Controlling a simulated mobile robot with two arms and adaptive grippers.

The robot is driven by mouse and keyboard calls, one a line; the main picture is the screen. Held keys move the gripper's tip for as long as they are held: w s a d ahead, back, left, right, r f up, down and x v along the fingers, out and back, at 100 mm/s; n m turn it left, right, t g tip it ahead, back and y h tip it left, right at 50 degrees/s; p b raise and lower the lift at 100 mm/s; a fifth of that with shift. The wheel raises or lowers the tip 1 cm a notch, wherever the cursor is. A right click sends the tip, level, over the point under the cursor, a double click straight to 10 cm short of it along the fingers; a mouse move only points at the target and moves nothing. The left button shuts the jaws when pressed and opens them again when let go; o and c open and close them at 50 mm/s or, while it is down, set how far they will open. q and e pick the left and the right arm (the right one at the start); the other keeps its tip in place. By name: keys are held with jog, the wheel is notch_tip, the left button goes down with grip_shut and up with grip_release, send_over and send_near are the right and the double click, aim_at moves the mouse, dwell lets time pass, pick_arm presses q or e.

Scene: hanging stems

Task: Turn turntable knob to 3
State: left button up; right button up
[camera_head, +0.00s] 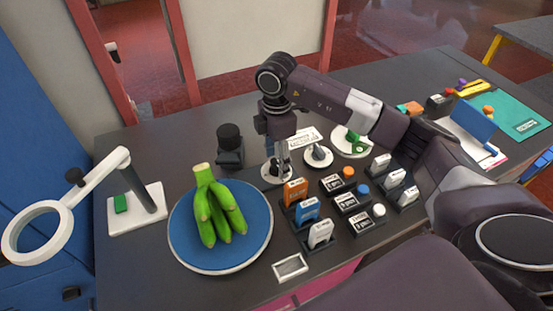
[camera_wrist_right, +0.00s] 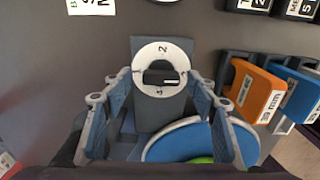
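The turntable (camera_head: 183,240) is a blue disc with a pale rim, and a bunch of green bananas (camera_head: 222,210) stands on it. Its blue edge also shows at the bottom of the right wrist view (camera_wrist_right: 160,146). The knob (camera_wrist_right: 156,77) is a dark bar on a white numbered dial (camera_wrist_right: 147,56), with a white mark near its right end. A 2 is readable at the top of the dial; a lower number is unclear. My right gripper (camera_head: 280,160) points down above this dial. In its wrist view, the open fingers (camera_wrist_right: 160,90) stand either side of the dial, holding nothing.
Orange (camera_head: 295,190), blue (camera_head: 307,209) and white (camera_head: 321,233) labelled blocks stand right of the turntable. Another dial (camera_head: 318,155) is close to my right gripper. A magnifier lamp (camera_head: 38,226) stands at left. A black-topped post (camera_head: 229,140) stands behind the turntable.

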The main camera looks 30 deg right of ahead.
aim_at(277, 163)
notch_tip(277, 163, up, 12)
dwell(0.6)
dwell(0.5)
